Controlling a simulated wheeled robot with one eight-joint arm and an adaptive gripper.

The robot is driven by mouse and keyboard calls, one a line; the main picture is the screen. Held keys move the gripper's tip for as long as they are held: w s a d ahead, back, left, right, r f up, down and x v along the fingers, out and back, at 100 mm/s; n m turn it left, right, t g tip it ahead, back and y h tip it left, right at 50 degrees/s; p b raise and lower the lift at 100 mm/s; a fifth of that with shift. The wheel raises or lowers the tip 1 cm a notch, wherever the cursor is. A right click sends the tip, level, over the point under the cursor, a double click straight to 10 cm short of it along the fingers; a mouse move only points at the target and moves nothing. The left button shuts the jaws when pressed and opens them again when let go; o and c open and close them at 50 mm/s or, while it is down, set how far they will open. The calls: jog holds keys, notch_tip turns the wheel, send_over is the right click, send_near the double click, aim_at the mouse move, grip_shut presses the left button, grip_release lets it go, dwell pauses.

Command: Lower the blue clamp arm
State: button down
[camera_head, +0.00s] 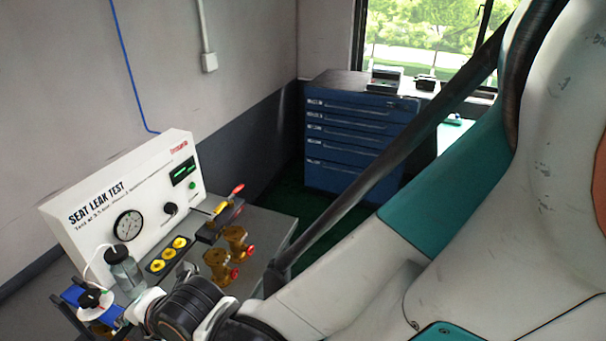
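A blue part (73,294), which looks like the blue clamp arm, is at the lower left, beside the front of the test bench. A black knob (91,298) sits by it, above a pale round part. More blue shows just to the right, close to my wrist, and I cannot tell whether it is the same piece. My arm comes in from the right, and its wrist reaches the bottom left, very near the blue part. My gripper's fingers cannot be made out clearly, nor whether they touch anything.
A white seat leak test panel (120,208) with a gauge stands on the grey bench (268,226). A clear bottle (123,270), yellow-ringed fittings (168,254), brass valves (219,264) and a red-tipped lever (232,194) crowd the bench. A blue drawer cabinet (352,143) stands behind.

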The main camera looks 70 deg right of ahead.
jog(key=shift+s+d+f+b, duration=0.1)
jog(key=shift+s+f+b, duration=0.15)
jog(key=shift+f+b, duration=0.55)
jog(key=shift+s+a+f+b, duration=0.1)
jog(key=shift+s+f+b, duration=0.15)
jog(key=shift+f+b, duration=0.55)
jog(key=shift+s+d+f+b, duration=0.1)
jog(key=shift+s+f+b, duration=0.25)
jog(key=shift+f, duration=0.75)
jog(key=c, duration=1.6)
grip_release()
jog(key=shift+w, duration=0.2)
jog(key=shift+o, duration=0.2)
jog(key=shift+w+f, duration=0.15)
jog(key=shift+w, duration=0.2)
jog(key=shift+s+r, duration=0.2)
jog(key=shift+s, duration=0.05)
jog(key=shift+v, duration=3.45)
